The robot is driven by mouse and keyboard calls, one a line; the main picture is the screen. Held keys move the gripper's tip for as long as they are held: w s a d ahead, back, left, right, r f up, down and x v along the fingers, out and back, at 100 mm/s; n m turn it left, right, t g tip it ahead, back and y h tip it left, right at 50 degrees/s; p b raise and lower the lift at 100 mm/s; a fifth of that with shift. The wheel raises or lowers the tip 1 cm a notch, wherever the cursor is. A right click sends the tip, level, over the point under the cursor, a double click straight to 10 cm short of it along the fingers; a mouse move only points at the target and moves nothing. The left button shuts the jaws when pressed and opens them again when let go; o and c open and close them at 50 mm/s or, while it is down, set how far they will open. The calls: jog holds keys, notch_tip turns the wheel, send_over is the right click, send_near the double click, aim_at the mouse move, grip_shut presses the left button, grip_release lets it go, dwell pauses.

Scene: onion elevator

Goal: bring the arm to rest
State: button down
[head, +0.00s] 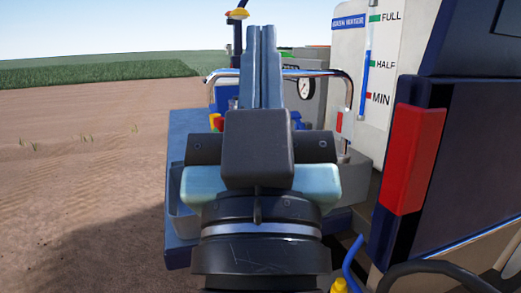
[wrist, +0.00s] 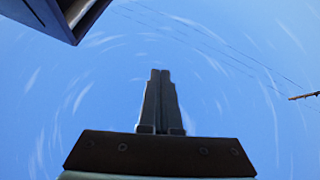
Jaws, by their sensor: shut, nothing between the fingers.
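My gripper (head: 262,38) stands upright in the middle of the head view, its two long fingers pressed together and pointing up. Nothing is between the fingers. In the wrist view the gripper (wrist: 160,76) also shows shut, with only blue sky around its tips. My wrist and gripper body hide part of the machine behind them.
A blue machine deck (head: 187,140) with a chrome rail (head: 217,74) lies behind my gripper. A dark cabinet with a red lamp (head: 413,160) stands close on the right. Open field is left.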

jog(key=s+r+t+p, duration=0.1)
jog(key=s+r+p, duration=0.2)
jog(key=r+p, duration=1.7)
notch_tip(320, 180, up, 3)
jog(key=shift+r, duration=0.1)
jog(key=c, duration=1.5)
grip_release()
jog(key=shift+a, duration=0.1)
jog(key=shift+c, duration=0.2)
